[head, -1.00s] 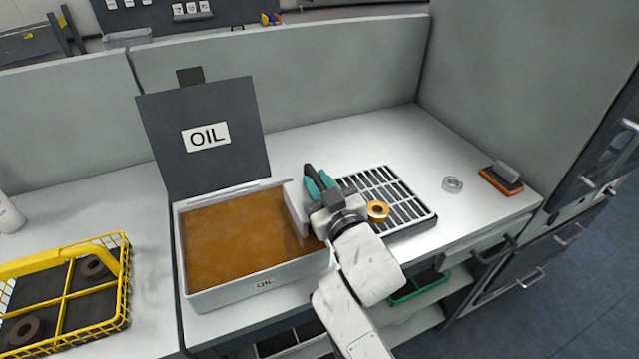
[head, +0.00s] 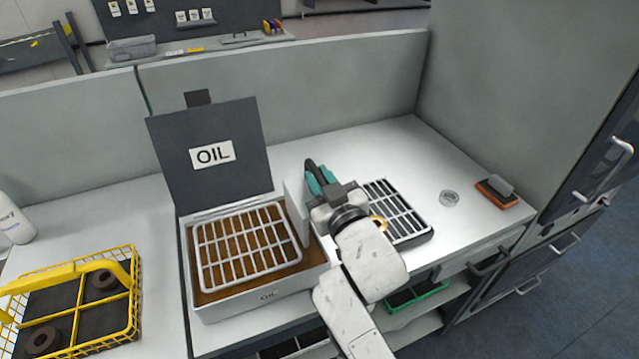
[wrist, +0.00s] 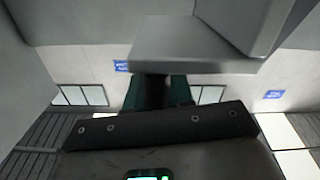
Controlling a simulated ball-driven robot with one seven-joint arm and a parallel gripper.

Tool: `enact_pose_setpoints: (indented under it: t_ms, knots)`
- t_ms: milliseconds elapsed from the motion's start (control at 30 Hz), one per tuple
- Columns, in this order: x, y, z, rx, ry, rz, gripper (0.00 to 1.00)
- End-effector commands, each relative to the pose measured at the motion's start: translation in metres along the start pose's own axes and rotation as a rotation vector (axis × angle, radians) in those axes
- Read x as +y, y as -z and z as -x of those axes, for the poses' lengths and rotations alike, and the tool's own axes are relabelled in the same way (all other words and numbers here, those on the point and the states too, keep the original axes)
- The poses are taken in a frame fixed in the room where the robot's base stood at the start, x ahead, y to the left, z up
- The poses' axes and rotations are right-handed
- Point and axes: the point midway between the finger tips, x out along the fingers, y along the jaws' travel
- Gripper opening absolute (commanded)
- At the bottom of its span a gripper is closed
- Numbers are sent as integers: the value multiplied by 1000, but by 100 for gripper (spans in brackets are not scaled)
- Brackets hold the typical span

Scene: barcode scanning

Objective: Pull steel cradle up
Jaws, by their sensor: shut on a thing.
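The steel cradle (head: 247,246), a light grey wire rack, shows near the top of the grey oil bath (head: 228,308), level as far as I can see, with brown oil (head: 208,292) beneath and around it. A pale upright plate (head: 296,208) stands at the bath's right side, next to my gripper. My gripper (head: 320,179), with teal fingers, is shut at this plate, which looks like the cradle's handle. The grip itself is partly hidden. In the wrist view the teal fingers (wrist: 158,92) meet a grey block (wrist: 190,58).
The bath's dark lid (head: 205,150), labelled OIL, stands open behind. A slatted drain grate (head: 410,222) with a brass-coloured ring (head: 379,222) lies right of my gripper. A yellow basket (head: 75,312) is at left. A clear ring (head: 449,198) and an orange-based brush (head: 497,194) lie at right.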

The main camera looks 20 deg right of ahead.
Motion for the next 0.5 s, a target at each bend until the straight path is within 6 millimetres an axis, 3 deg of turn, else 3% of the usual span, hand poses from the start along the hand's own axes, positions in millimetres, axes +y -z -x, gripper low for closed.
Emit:
enact_pose_setpoints:
  t_ms: [33, 267, 300, 500]
  knots:
    - [7, 9, 0, 14, -11, 5, 0]
    - [8, 10, 0, 19, -14, 6, 0]
    - [8, 10, 0, 19, -14, 6, 23]
    - [6, 8, 0, 13, -10, 4, 42]
